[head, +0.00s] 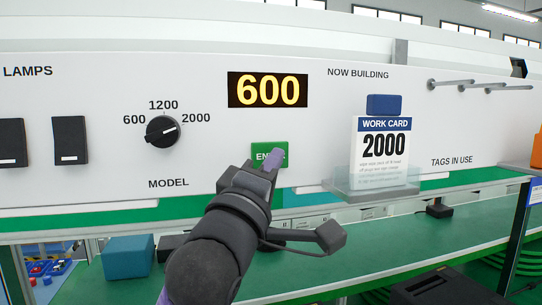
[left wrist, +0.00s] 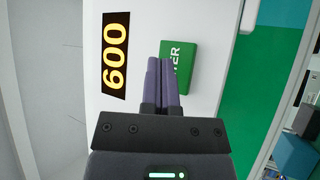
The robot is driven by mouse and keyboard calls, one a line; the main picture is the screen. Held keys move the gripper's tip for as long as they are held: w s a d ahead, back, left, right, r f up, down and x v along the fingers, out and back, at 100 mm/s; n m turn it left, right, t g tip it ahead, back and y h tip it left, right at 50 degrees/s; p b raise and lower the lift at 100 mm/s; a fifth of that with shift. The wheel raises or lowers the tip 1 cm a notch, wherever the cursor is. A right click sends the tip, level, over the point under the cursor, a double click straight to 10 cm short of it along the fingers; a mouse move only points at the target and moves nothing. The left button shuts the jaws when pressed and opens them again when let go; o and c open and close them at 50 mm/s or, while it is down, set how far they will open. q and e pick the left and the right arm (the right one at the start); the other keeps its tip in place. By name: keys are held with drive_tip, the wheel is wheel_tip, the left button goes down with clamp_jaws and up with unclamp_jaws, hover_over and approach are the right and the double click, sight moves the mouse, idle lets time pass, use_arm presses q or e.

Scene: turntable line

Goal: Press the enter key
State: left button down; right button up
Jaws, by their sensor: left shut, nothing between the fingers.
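The green enter key (head: 262,149) is on the white panel below the yellow "600" display (head: 268,90). My left gripper (head: 272,160) is shut and empty, its purple fingertips in front of the key's right part and hiding some of its lettering. In the left wrist view, the fingers (left wrist: 160,62) overlap the edge of the enter key (left wrist: 182,65), with the display (left wrist: 115,55) to their left. I cannot tell whether the tips touch the key. My right gripper is not in view.
The black model knob (head: 163,131) has its white mark towards 2000. A work card (head: 383,145) reading 2000 stands in a clear holder right of the key. Two black lamp switches (head: 70,140) are at left, metal pegs (head: 480,87) at right. A teal box (head: 128,262) sits below.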

use_arm(q)
drive_tip(key=shift+w, duration=0.15)
idle(0.3)
drive_tip(key=shift+w+a, duration=0.15)
drive_tip(key=shift+w, duration=0.1)
drive_tip(key=shift+w+a+p, duration=0.15)
drive_tip(key=shift+w+p, duration=0.25)
idle(0.5)
idle(0.4)
drive_tip(key=shift+s+d, duration=0.25)
drive_tip(key=shift+s, duration=0.55)
drive_tip(key=s, duration=0.1)
drive_tip(key=s+d, duration=0.1)
drive_tip(key=s, duration=0.2)
drive_tip(key=shift+s+d, duration=0.3)
drive_tip(key=shift+s, duration=0.05)
drive_tip(key=shift+f, duration=0.1)
